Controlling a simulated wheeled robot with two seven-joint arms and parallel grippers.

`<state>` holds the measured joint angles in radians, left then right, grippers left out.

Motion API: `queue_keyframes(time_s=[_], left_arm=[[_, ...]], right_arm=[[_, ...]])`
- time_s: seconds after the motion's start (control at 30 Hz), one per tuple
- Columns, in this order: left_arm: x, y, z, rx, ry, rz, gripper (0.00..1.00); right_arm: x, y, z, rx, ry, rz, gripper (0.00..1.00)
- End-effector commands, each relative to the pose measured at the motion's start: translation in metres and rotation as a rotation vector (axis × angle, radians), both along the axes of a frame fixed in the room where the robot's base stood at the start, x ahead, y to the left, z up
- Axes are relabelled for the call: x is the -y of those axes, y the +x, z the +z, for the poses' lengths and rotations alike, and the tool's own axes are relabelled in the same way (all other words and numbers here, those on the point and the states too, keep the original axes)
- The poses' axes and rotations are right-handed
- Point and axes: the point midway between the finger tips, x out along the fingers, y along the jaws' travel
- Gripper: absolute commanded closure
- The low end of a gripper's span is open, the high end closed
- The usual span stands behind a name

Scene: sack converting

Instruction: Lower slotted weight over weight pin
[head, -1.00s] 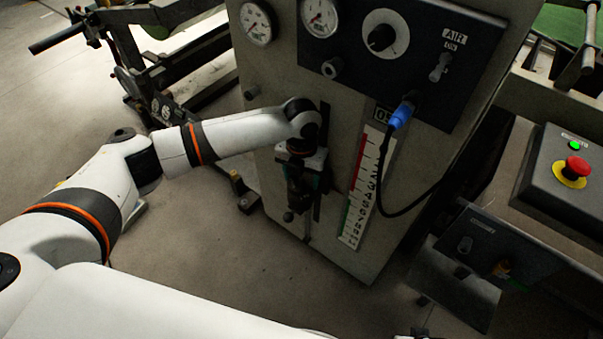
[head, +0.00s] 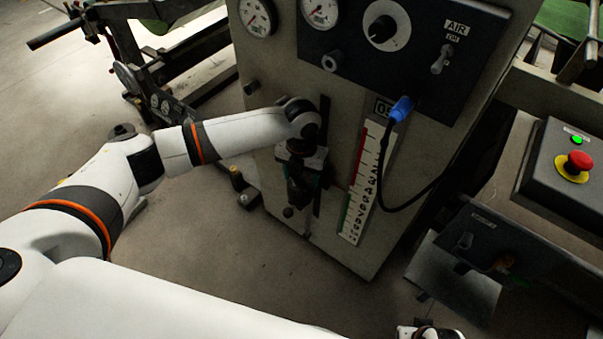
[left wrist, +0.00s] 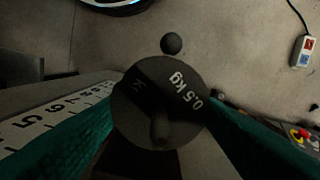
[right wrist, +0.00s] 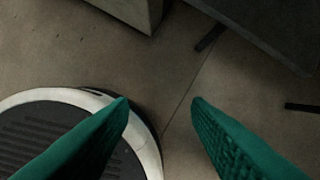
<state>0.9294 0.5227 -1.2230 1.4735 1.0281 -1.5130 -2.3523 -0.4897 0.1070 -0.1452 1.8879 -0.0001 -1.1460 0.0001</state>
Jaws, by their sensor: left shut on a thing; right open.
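The slotted weight (left wrist: 185,90) is a dark round disc marked 0.5 kg, in the middle of the left wrist view. My left gripper (head: 299,188) is shut on it, with a teal finger on each side, in front of the grey cabinet. A dark upright rod with a rounded end (left wrist: 160,128), which looks like the weight pin, shows against the disc's lower part. I cannot tell whether it stands in the slot or in front of it. My right gripper (right wrist: 160,103) is open and empty above the floor.
The cabinet (head: 270,75) carries gauges, a red-white-green scale (head: 362,185) and a blue plug (head: 401,109) with a hanging black cable, close right of my left gripper. An emergency-stop box (head: 565,165) stands at right.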

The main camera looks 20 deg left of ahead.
Motion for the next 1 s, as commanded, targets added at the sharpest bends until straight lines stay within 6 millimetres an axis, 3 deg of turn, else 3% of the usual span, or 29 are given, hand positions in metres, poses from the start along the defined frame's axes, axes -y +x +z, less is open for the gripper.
queue_keyframes(time_s=[0.03,0.07,0.2,0.57,0.8,1.0], left_arm=[[0.000,0.001,0.001,0.002,-0.001,0.000,0.79],[0.000,0.001,0.001,0.002,-0.001,0.000,0.36],[0.000,0.000,0.001,0.001,-0.001,0.000,0.14],[0.000,0.000,0.007,0.001,0.000,0.001,0.14],[0.000,0.001,0.047,0.003,-0.001,-0.001,0.14],[0.000,0.001,0.071,0.002,-0.001,0.000,0.14]], right_arm=[[0.000,0.000,0.000,-0.001,0.000,0.000,0.56],[0.000,0.000,0.000,-0.001,0.000,0.000,0.56],[0.000,-0.001,-0.001,-0.002,0.000,0.000,0.56],[0.000,-0.001,0.000,0.000,0.000,0.000,0.56],[0.002,-0.011,-0.032,-0.025,-0.005,0.004,0.56],[0.002,-0.017,-0.049,-0.032,-0.004,0.006,0.56]])
